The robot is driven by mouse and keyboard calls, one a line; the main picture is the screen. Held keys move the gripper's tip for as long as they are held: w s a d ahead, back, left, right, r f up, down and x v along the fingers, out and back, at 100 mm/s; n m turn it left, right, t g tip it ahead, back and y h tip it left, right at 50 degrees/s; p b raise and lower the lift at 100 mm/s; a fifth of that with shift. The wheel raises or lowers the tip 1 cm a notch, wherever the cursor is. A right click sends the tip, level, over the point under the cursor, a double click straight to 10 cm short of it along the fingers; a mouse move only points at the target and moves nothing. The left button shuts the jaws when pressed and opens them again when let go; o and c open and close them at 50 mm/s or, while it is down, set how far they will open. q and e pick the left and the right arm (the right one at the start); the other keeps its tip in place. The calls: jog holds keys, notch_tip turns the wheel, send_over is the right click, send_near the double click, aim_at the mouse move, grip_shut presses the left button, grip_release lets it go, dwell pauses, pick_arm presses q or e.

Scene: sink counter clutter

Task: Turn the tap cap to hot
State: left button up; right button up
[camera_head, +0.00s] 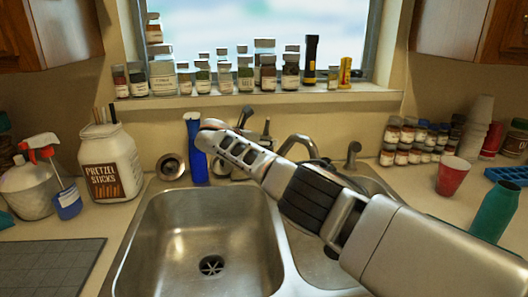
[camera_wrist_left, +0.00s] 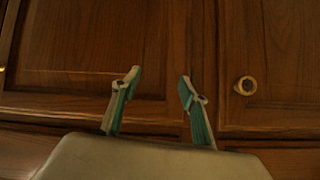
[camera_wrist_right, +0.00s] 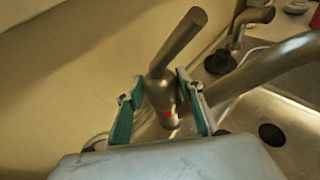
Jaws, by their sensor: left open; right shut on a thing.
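The tap cap (camera_wrist_right: 160,95) is a grey metal piece with a lever sticking up and to the right, and a small red mark low on its front, in the right wrist view. My right gripper (camera_wrist_right: 158,82) has its two teal-padded fingers on either side of the cap and is shut on it. In the head view the right gripper (camera_head: 212,130) reaches over the sink to the back ledge and hides much of the tap. The curved spout (camera_head: 297,142) shows behind my arm. My left gripper (camera_wrist_left: 158,78) is open and empty, facing wooden cabinet doors.
A blue bottle (camera_head: 196,160) stands close by the right gripper. The steel sink (camera_head: 205,240) is empty. A pretzel jar (camera_head: 110,165) and spray bottle (camera_head: 40,150) stand left. Jars line the sill (camera_head: 250,98). A red cup (camera_head: 452,176) and teal bottle (camera_head: 494,213) stand right.

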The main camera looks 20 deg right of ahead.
jog(key=b, duration=0.3)
jog(key=m+g+b, duration=0.1)
jog(key=b, duration=0.2)
jog(key=shift+w+a+f+h, duration=0.1)
jog(key=shift+a+f+h, duration=0.2)
jog(key=shift+h, duration=0.1)
jog(key=shift+f+b, duration=0.2)
jog(key=shift+b, duration=0.5)
pick_arm(q)
notch_tip(320, 180, down, 7)
jog(key=a, duration=0.1)
jog(key=shift+a+r, duration=0.2)
jog(key=shift+a, duration=0.1)
pick_arm(e)
jog(key=shift+s+a+f, duration=0.1)
jog(key=shift+s, duration=0.15)
jog(key=o, duration=0.8)
pick_arm(q)
jog(key=shift+s, duration=0.2)
pick_arm(e)
jog(key=shift+g, duration=0.3)
